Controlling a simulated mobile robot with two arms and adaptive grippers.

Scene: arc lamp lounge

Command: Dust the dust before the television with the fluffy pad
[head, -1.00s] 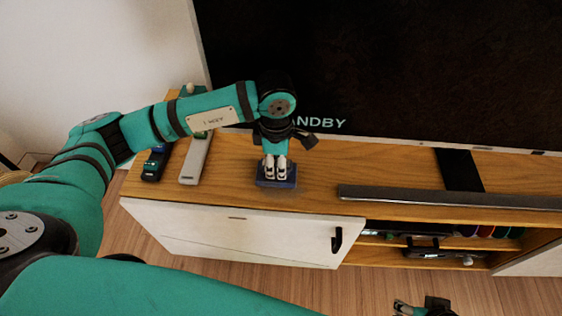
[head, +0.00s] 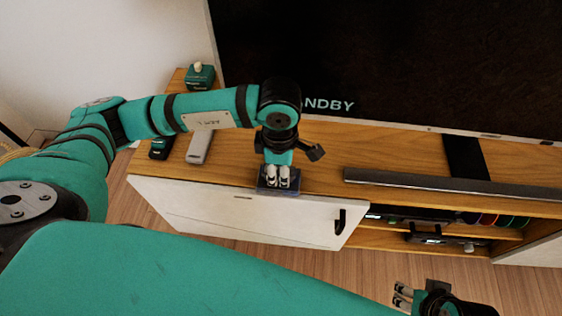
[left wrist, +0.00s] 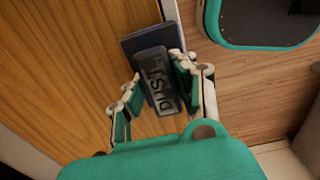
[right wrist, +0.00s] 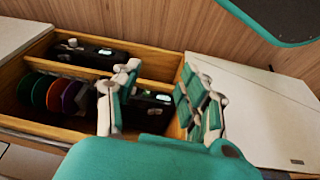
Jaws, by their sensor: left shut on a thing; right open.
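My left gripper (head: 278,174) is shut on the dark blue pad (head: 268,187), at the front edge of the wooden cabinet top. In the left wrist view, the pad's handle (left wrist: 158,82) reads DUST and sits between the fingers, with its flat base (left wrist: 135,42) beyond. I cannot tell whether the pad touches the wood. The television (head: 400,60) stands behind, showing STANDBY, partly covered by my arm. I cannot make out dust on the wood. My right gripper (head: 403,297) is open and empty, low in front of the cabinet.
A soundbar (head: 450,182) lies along the cabinet top (head: 330,155) to the right. A grey remote (head: 199,147), a dark remote (head: 160,148) and a green box (head: 200,76) are at the left. A white door (head: 230,212) and an open shelf with devices (head: 440,236) are below.

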